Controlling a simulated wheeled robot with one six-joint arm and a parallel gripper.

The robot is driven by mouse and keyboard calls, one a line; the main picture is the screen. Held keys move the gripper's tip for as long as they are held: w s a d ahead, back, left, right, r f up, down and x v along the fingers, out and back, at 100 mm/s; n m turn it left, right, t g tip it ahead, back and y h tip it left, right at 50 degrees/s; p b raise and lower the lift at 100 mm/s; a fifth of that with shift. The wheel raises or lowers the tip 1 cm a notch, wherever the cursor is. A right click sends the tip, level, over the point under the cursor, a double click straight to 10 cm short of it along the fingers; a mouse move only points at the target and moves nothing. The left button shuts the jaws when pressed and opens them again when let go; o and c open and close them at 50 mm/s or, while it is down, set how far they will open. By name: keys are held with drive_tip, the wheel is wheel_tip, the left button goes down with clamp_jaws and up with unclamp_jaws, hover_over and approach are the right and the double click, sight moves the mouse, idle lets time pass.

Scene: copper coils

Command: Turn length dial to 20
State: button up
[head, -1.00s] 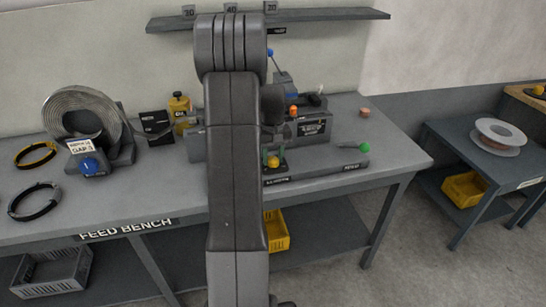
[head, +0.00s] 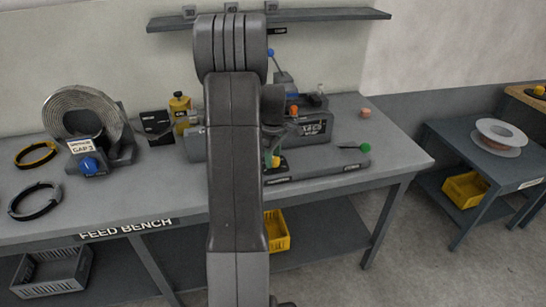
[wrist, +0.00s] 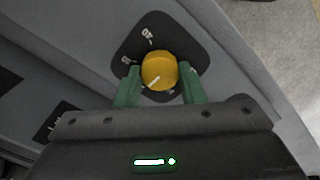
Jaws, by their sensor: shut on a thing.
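The length dial is a round yellow knob (wrist: 158,68) with a white pointer line. The pointer line slants toward the lower left of the knob. My gripper (wrist: 159,84) has its green fingers on the left and right of the knob and is shut on it. In the head view my gripper (head: 269,158) is at the front of the bench machine (head: 312,127), mostly behind my arm; a bit of yellow shows beside it.
A green-tipped lever (head: 364,147) stands right of the dial on the machine's front. A copper-coloured piece (head: 366,112) lies at the back right. A coil reel with a blue knob (head: 90,166) stands on the left of the feed bench (head: 190,190).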

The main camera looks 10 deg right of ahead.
drive_tip(key=shift+n, duration=0.4)
drive_tip(key=o, duration=1)
drive_tip(key=shift+r, duration=0.1)
wheel_tip(320, 180, up, 14)
drive_tip(key=shift+f, duration=0.15)
drive_tip(key=shift+f, duration=0.1)
